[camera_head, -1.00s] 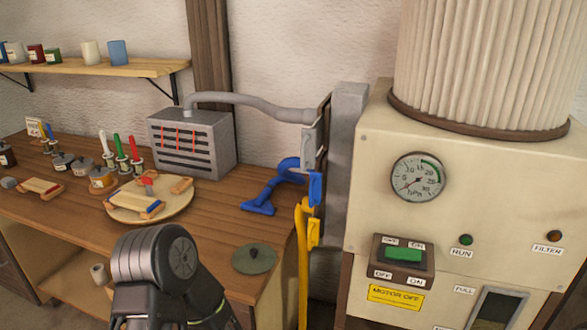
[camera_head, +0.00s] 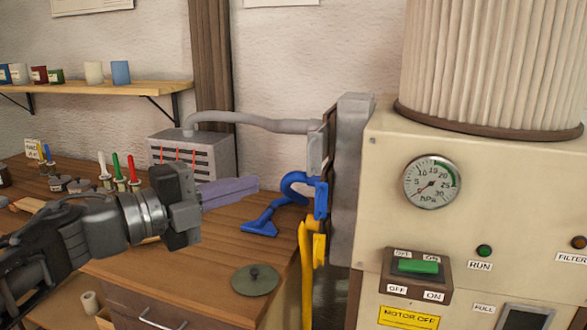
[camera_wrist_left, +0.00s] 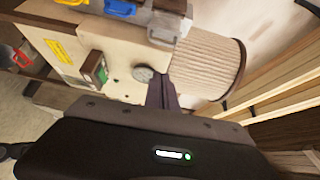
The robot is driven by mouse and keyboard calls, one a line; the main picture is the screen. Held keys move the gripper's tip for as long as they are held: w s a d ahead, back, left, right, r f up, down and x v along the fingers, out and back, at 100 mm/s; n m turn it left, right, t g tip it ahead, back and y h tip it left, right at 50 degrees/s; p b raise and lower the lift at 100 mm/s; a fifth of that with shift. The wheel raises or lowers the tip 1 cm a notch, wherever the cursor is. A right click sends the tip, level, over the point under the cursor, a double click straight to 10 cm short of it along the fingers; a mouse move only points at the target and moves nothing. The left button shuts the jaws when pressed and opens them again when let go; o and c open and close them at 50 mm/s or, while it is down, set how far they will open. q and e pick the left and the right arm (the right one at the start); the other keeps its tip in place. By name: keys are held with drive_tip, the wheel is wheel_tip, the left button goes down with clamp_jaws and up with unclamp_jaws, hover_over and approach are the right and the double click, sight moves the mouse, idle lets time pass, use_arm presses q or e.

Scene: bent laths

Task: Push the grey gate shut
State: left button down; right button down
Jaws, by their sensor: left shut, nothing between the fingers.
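The grey gate (camera_head: 316,150) is on the side of the grey upright duct, at the end of the grey hose and above the blue gate. It also shows at the top of the left wrist view (camera_wrist_left: 168,18). I cannot tell how far its slide stands out. My left gripper (camera_head: 252,185) is shut and empty, its fingers pointing right. It is to the left of the grey gate and a little lower in the picture, apart from it. The shut fingers show in the left wrist view (camera_wrist_left: 160,88). My right gripper is not in view.
A blue gate (camera_head: 320,198) with a blue hose and a yellow gate (camera_head: 318,246) with a yellow hose sit below. The grey duct (camera_head: 350,180) stands beside the cream machine (camera_head: 480,220). The wooden bench holds a slotted grey box (camera_head: 205,150) and a round lid (camera_head: 255,280).

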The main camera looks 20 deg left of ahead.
use_arm(q)
drive_tip(key=shift+s+d, duration=0.15)
drive_tip(key=w+a+x, duration=0.1)
drive_tip(key=a+x, duration=0.1)
drive_tip(key=x, duration=1.1)
drive_tip(key=shift+w+p, duration=0.35)
drive_tip(key=shift+p, duration=0.05)
drive_tip(key=shift+a, duration=0.2)
